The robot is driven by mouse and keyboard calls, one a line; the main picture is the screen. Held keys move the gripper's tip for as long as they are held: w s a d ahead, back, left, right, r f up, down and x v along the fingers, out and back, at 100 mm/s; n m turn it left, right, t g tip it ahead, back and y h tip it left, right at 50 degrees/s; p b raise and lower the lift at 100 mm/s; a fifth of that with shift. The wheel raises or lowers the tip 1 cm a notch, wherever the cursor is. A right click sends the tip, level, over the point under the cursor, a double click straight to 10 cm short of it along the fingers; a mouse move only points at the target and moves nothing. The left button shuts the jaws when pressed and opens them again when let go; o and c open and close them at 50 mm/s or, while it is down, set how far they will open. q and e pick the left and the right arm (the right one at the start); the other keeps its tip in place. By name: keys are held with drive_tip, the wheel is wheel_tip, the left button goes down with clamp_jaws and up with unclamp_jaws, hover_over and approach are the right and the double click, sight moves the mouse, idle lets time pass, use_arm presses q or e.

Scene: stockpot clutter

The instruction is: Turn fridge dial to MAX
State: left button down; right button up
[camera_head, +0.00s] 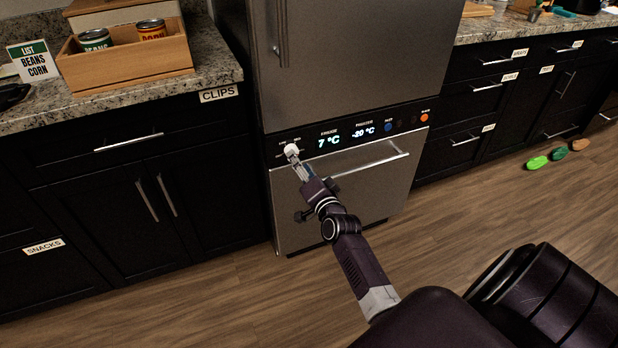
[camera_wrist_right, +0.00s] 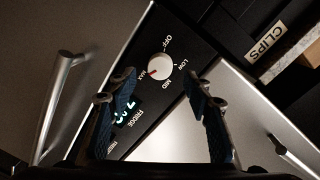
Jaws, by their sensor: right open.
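The fridge dial (camera_head: 291,150) is a round white knob at the left end of the black control panel (camera_head: 405,122). In the right wrist view the dial (camera_wrist_right: 160,66) is ringed by the labels OFF, LOW, MID and MAX. Its red mark points towards MAX. My right gripper (camera_head: 298,164) is just in front of the dial in the head view. In the right wrist view its two fingers (camera_wrist_right: 160,88) are spread, with nothing between them, and the dial shows just beyond the tips. My left gripper is not in view.
The fridge display (camera_head: 329,141) reads 7 °C, and the freezer display (camera_head: 363,131) reads -20 °C. A drawer handle (camera_head: 370,158) runs below the panel. A counter (camera_head: 215,72) with a wooden box (camera_head: 125,70) of cans stands to the left.

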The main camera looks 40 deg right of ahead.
drive_tip(key=v, duration=0.7)
drive_tip(key=shift+s, duration=0.35)
drive_tip(key=shift+a, duration=0.1)
